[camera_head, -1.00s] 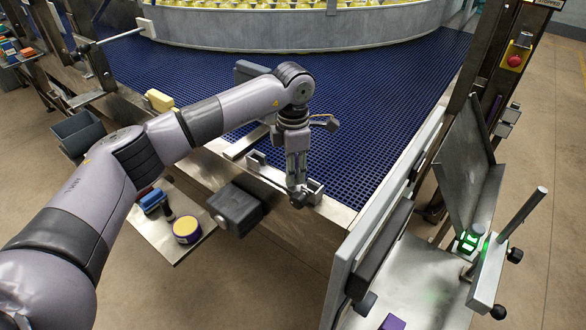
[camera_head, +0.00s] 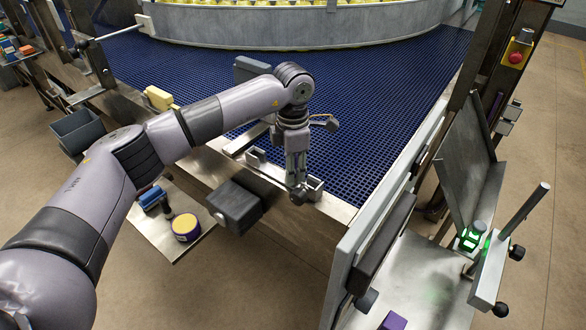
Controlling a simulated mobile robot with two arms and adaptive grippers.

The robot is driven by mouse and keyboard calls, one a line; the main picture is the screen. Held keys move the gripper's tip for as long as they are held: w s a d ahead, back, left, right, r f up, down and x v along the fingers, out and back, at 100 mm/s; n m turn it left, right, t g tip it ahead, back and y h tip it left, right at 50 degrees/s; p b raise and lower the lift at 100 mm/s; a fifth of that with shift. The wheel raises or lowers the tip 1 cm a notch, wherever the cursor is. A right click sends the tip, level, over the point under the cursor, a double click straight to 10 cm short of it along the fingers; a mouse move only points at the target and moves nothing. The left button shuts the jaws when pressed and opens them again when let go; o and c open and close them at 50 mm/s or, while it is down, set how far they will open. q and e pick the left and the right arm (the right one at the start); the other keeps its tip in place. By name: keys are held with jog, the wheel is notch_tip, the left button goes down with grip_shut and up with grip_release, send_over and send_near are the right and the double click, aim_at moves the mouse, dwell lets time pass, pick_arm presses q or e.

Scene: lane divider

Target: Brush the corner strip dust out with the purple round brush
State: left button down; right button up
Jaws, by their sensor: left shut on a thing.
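My left gripper (camera_head: 297,186) points down at the conveyor's front edge, well right of that tray. It appears shut on a small dark knob (camera_head: 298,198) beside a grey metal bracket (camera_head: 314,188); its fingers partly hide the contact. I cannot make out any dust or a corner strip. My right gripper is not in view.
A blue-handled thing (camera_head: 152,197) lies on the side tray. A dark box (camera_head: 235,207) hangs at the front edge. The blue mesh conveyor (camera_head: 380,125) is open beyond my arm. A tall grey panel (camera_head: 375,235) and a metal stand (camera_head: 492,275) bound the right.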

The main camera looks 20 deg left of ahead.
aim_at(275, 171)
pick_arm(q)
jog(key=shift+w+a+r+b, duration=0.1)
jog(key=shift+w+a+b, duration=0.15)
jog(key=shift+a, duration=0.45)
jog(key=shift+w+a+b, duration=0.1)
jog(key=shift+w+a, duration=0.15)
jog(key=shift+a, duration=0.45)
jog(key=shift+a, duration=0.15)
jog(key=shift+w+a+b, duration=0.2)
jog(key=shift+w+a, duration=0.05)
jog(key=shift+a, duration=0.4)
jog(key=shift+w+a+b, duration=0.15)
jog(key=shift+w+a, duration=0.1)
jog(key=shift+a, duration=0.35)
jog(key=shift+d, duration=0.1)
jog(key=shift+s+d+f, duration=0.1)
jog(key=shift+s+d, duration=0.2)
jog(key=shift+d, duration=0.4)
jog(key=shift+s+d+f, duration=0.1)
jog(key=shift+s+d, duration=0.2)
jog(key=shift+d, duration=0.4)
jog(key=shift+s+d+r, duration=0.1)
jog(key=shift+s+d, duration=0.1)
jog(key=shift+d, duration=0.45)
jog(key=shift+s+d, duration=0.2)
jog(key=shift+d, duration=0.45)
jog(key=shift+a, duration=0.1)
